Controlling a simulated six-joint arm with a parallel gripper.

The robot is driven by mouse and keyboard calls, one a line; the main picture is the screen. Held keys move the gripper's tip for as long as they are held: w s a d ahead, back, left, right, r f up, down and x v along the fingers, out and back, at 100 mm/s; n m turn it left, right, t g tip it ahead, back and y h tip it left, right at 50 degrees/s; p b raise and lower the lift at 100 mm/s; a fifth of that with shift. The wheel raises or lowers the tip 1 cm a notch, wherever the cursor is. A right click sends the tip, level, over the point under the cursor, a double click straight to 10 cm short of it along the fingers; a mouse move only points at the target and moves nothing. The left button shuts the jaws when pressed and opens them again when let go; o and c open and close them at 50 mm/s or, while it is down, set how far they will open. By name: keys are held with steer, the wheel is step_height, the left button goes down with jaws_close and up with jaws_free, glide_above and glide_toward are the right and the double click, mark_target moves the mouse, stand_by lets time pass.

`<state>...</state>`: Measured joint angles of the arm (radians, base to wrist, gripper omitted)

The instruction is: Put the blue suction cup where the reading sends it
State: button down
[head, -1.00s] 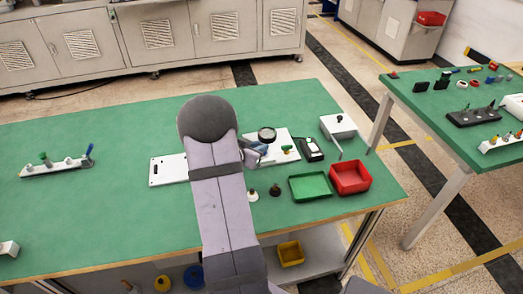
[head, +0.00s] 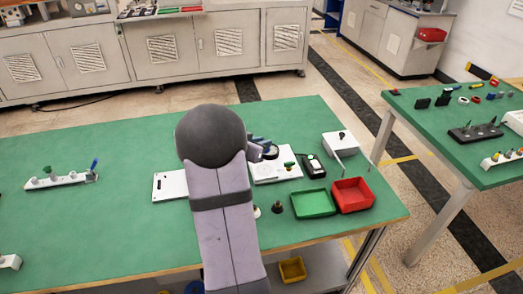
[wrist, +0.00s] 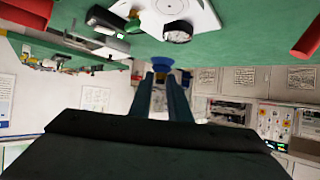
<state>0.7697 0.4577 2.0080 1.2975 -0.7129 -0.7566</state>
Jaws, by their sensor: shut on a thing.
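My gripper (wrist: 161,76) is shut on the blue suction cup (wrist: 163,63), whose wide blue rim shows at the fingertips in the wrist view. In the head view my gripper (head: 263,147) is beside a dark round ring, partly behind my arm, and I cannot make out the cup there. The ring (wrist: 178,32) shows on a white plate (wrist: 205,16) in the wrist view, apart from the cup. A black meter (head: 313,166) with a small lit green display stands right of the plate; its reading is too small to tell.
A green tray (head: 313,204) and a red bin (head: 353,195) stand at the right front, with a white box (head: 340,141) behind. A white rack (head: 62,182) with small parts is at the left.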

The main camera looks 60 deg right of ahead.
steer(key=shift+r, duration=0.35)
steer(key=s+d+f+m+g+y+b, duration=0.1)
steer(key=s+d+m+g, duration=0.25)
steer(key=s, duration=0.75)
steer(key=s+d+m+g+b, duration=0.15)
steer(key=s+d, duration=0.25)
steer(key=s, duration=0.6)
steer(key=m+g+y, duration=0.3)
steer(key=m+g, duration=0.1)
glide_above(345, 200)
steer(key=shift+f, duration=4.15)
steer(key=shift+f, duration=0.6)
steer(key=c, duration=1.7)
jaws_free()
steer(key=shift+o, duration=0.2)
